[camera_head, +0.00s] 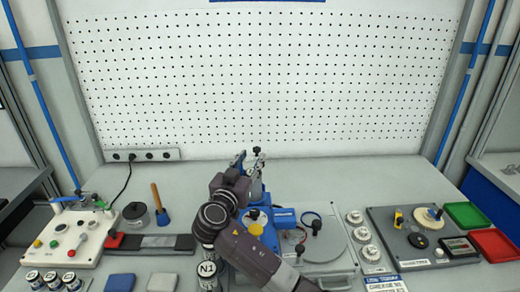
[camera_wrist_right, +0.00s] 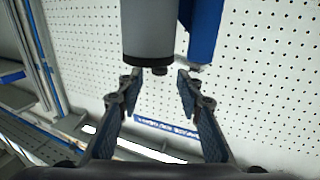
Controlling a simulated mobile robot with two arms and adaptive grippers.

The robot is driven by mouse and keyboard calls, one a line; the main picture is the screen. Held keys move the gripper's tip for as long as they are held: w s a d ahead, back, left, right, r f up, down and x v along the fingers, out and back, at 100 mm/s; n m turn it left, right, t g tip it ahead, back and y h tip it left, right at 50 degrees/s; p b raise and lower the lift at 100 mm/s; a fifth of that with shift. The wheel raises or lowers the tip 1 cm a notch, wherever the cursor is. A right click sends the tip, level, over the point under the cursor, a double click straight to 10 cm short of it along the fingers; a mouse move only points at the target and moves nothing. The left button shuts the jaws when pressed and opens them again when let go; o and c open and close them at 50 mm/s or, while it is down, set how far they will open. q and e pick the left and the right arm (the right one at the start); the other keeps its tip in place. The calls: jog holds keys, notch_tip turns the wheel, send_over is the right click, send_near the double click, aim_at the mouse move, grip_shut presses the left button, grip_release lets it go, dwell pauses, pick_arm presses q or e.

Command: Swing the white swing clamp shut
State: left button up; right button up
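My right gripper (camera_head: 248,160) stands at the middle of the bench, its fingers pointing up. In the right wrist view my right gripper (camera_wrist_right: 158,88) has its two fingers apart with nothing between the tips. A pale grey cylinder (camera_wrist_right: 148,30) with a dark end lies just beyond the fingertips, and a blue post (camera_wrist_right: 205,32) is beside it on the right. The white swing clamp cannot be told apart clearly; small pale parts with a black knob (camera_head: 257,151) show by the fingertips, and my wrist hides much of the area. My left gripper is not in view.
A blue fixture (camera_head: 284,218) stands right of my wrist. Left are a white control panel (camera_head: 72,238), a wooden-handled tool (camera_head: 158,203) and several cans. Right are a dark panel (camera_head: 390,222), a green tray (camera_head: 466,214) and a red tray (camera_head: 494,244).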

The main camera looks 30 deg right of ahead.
aim_at(256, 150)
jog(key=shift+w+d+r+p, duration=0.35)
jog(key=shift+w+d+p, duration=0.1)
jog(key=shift+d, duration=0.15)
jog(key=shift+w+d+r+p, duration=0.35)
jog(key=shift+w+d, duration=0.05)
jog(key=shift+d, duration=0.15)
jog(key=shift+w+d+f, duration=0.2)
jog(key=shift+w+d, duration=0.2)
jog(key=shift+d, duration=0.1)
jog(key=shift+w+d+f, duration=0.15)
jog(key=shift+w+d, duration=0.2)
jog(key=shift+d, duration=0.1)
jog(key=shift+w+d+f+p, duration=0.15)
jog(key=shift+w+d+p, duration=0.05)
jog(key=shift+p, duration=0.1)
jog(key=shift+s, duration=0.1)
jog(key=c, duration=0.8)
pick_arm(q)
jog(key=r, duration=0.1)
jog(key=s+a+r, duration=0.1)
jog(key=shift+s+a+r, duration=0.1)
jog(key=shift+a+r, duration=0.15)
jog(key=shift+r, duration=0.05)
pick_arm(e)
grip_shut()
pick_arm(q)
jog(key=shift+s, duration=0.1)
